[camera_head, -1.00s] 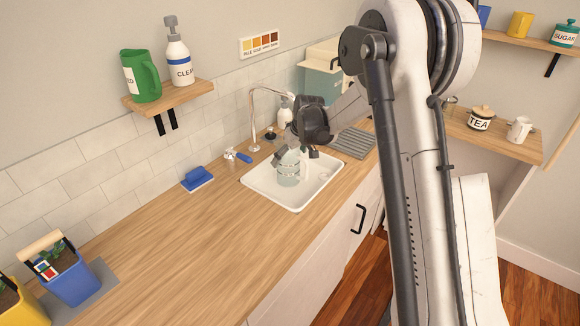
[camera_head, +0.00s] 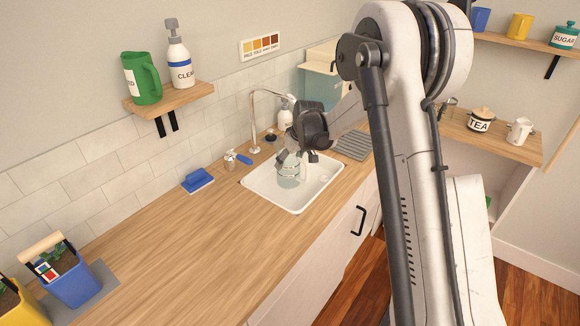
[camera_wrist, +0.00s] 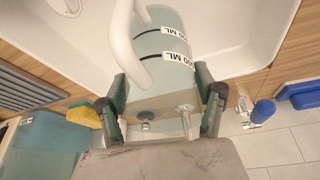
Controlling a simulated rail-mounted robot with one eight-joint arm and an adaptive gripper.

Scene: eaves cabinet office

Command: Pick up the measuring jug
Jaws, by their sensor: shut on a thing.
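The measuring jug (camera_head: 291,173) is a clear, bluish vessel with dark bands, in the white sink (camera_head: 318,190). In the wrist view the jug (camera_wrist: 172,60) shows a white handle and "ML" labels. My gripper (camera_head: 297,158) reaches down over the sink from the right and is shut on the jug. In the wrist view its two fingers (camera_wrist: 162,103) lie on either side of the jug's near end. I cannot tell whether the jug's base touches the sink floor.
A tap (camera_head: 254,125) rises behind the sink. The wooden counter (camera_head: 170,250) is clear in front.

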